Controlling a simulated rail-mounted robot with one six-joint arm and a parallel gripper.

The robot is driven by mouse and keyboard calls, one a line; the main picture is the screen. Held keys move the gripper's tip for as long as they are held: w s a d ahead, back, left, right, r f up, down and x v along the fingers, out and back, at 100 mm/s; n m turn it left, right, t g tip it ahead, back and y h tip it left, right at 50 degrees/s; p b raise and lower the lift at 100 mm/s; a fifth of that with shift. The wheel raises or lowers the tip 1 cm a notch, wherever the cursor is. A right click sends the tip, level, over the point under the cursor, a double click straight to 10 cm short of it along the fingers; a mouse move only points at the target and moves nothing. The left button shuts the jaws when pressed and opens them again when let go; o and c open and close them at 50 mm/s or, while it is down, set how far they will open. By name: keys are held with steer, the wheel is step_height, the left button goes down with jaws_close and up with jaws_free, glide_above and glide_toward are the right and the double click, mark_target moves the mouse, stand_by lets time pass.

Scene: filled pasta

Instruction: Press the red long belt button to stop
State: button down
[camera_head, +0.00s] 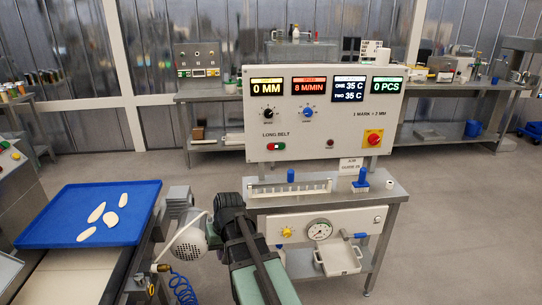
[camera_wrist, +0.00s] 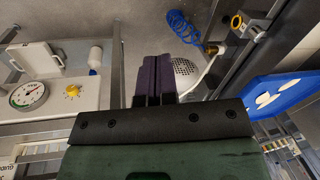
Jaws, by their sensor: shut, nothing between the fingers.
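In the wrist view the two dark purple fingers (camera_wrist: 154,75) lie side by side, shut and empty. The button does not show in the wrist view.
A red knob on a yellow plate (camera_head: 373,138) is on the panel's right. A blue tray (camera_head: 90,214) with several pale pieces rests on the belt at left. The shelf under the panel holds a ruled block (camera_head: 290,188) and blue-topped parts; a gauge (camera_head: 319,230) is below.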

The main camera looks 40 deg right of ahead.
mark_target(271, 147)
steer(key=w+d+m+t+y+b, duration=0.15)
steer(key=w+d+t, duration=0.3)
steer(key=d, duration=0.75)
steer(key=w+d+m+t+y+b, duration=0.1)
steer(key=w+d+t+b, duration=0.4)
steer(key=d, duration=0.7)
steer(key=w+d+r+t+h, duration=0.1)
steer(key=w+d+r+t, duration=0.1)
steer(key=d, duration=0.4)
steer(key=w+d+r+n+t+h+p, duration=0.1)
steer(key=w+d+r+t, duration=0.2)
steer(key=d+r, duration=0.3)
steer(key=shift+w+d+r, duration=0.25)
steer(key=shift+w+d, duration=0.35)
steer(key=shift+w, duration=0.1)
steer(key=shift+t, duration=0.25)
steer(key=shift+w+d, duration=0.85)
steer(key=shift+w, duration=0.35)
steer(key=shift+w+d, duration=0.9)
steer(key=shift+w, duration=0.25)
steer(key=shift+w+d, duration=0.85)
steer(key=shift+w, duration=0.35)
steer(key=shift+w+d, duration=0.25)
steer(key=shift+w, duration=0.05)
